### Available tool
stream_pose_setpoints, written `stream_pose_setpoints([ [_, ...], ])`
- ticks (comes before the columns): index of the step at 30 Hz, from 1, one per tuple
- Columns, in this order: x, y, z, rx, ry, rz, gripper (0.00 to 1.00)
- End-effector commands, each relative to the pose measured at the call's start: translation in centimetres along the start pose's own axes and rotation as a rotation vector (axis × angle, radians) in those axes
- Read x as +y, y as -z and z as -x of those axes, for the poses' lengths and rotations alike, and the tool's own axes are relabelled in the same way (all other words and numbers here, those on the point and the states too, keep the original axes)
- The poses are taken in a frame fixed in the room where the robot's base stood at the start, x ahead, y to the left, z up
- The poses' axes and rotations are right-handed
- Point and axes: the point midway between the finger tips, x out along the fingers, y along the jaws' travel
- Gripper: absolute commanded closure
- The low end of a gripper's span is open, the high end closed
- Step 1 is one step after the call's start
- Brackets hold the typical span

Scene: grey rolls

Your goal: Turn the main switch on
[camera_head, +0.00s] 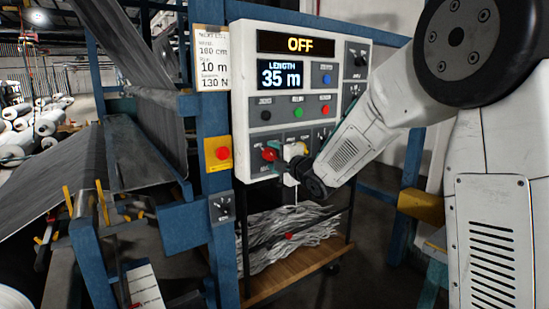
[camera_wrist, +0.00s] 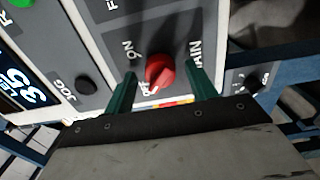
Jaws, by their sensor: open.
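The main switch is a red rotary knob (camera_wrist: 160,70) on a grey plate lettered MAIN, with ON and OFF marks. In the wrist view its pale pointer line lies toward the OFF mark. In the head view the red knob (camera_head: 270,154) is low on the white control panel (camera_head: 243,95), whose top display (camera_head: 300,43) reads OFF. My gripper (camera_wrist: 163,65) is open, with one green finger on each side of the knob. I cannot tell whether either finger touches it. In the head view my gripper (camera_head: 284,166) is at the panel's lower part, its fingers hard to make out.
A length display (camera_head: 280,75) reads 35 m. Black, green and red buttons (camera_head: 297,112) sit above the switch row. A red stop button on a yellow box (camera_head: 218,153) is on the blue post at left. A wooden-topped cart (camera_head: 285,275) with grey material stands below.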

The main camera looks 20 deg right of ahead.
Motion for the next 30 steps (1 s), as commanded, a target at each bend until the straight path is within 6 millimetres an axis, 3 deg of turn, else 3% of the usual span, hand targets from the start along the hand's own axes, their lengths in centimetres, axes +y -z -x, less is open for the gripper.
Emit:
stream_pose_setpoints([
  [8,-0.04,0.01,-0.19,0.0,0.001,0.0,0.44],
  [12,-0.04,0.0,-0.18,0.0,0.001,0.0,0.82],
  [13,-0.04,0.0,-0.17,0.0,0.001,0.0,0.88],
  [23,-0.06,-0.01,-0.15,-0.001,0.002,-0.03,0.88],
  [30,-0.07,-0.01,-0.16,-0.001,0.002,-0.154,0.88],
])
